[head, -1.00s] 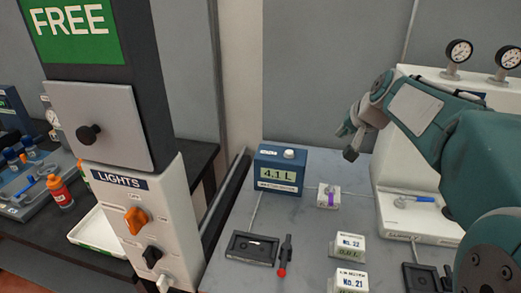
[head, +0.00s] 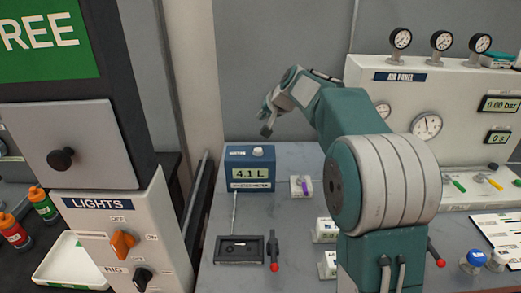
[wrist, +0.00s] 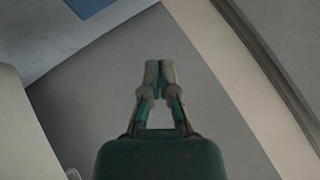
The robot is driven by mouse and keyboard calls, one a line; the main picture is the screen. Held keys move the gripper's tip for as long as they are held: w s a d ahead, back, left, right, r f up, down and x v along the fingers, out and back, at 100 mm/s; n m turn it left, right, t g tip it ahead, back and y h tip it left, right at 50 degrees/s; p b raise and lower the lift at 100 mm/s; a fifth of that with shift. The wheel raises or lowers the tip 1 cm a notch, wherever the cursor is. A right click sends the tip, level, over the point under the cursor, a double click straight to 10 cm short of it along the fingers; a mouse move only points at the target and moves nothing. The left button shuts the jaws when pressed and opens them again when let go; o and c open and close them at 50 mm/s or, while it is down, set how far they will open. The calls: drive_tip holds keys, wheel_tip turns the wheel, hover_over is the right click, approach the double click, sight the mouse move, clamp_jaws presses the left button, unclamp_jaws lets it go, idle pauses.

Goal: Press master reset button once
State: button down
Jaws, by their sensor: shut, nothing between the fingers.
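A blue meter box (head: 237,184) with a green display reading 4.1 L stands at the back of the grey bench in the head view. A round white button (head: 257,151) is on its top, toward the right. The small print on the box is too blurred to read, so I cannot tell whether this is the master reset button. My gripper (head: 266,131) points down just above and to the right of that button in the picture, apparently apart from it. In the wrist view my gripper (wrist: 160,70) is shut and empty, its two fingertips together.
A white block with a purple band (head: 301,187) sits right of the box. The lights panel (head: 125,235) stands at left, and the white air panel (head: 470,115) at right. My arm hides part of the bench.

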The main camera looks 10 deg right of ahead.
hover_over(258, 150)
drive_tip(key=a, duration=0.1)
wheel_tip(258, 150, down, 4)
drive_tip(key=shift+f, duration=0.1)
drive_tip(key=f, duration=0.1)
drive_tip(key=d+f, duration=0.1)
drive_tip(key=f, duration=0.1)
drive_tip(key=shift+d, duration=0.25)
drive_tip(key=shift+d+f, duration=0.1)
drive_tip(key=shift+f, duration=0.45)
drive_tip(key=shift+a+f, duration=0.15)
drive_tip(key=shift+a, duration=0.45)
drive_tip(key=shift+d, duration=0.45)
drive_tip(key=shift+a, duration=0.3)
drive_tip(key=shift+d, duration=0.15)
drive_tip(key=shift+f, duration=0.3)
